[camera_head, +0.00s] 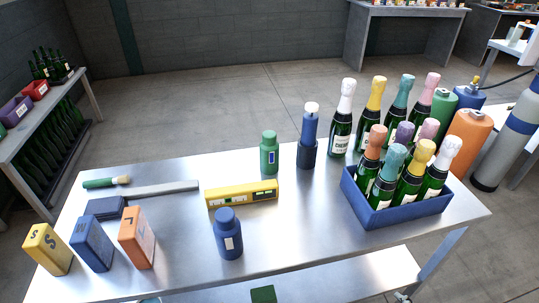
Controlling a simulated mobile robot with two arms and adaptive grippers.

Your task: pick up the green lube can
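The green lube can (269,153) stands upright on the metal table, a little left of the table's back middle. It has a narrower green cap and a small blue label on its front. It stands just behind the yellow spirit level and apart from it. Neither of my grippers shows in the head view.
Several foil-topped bottles stand right, some in a blue crate (398,214).

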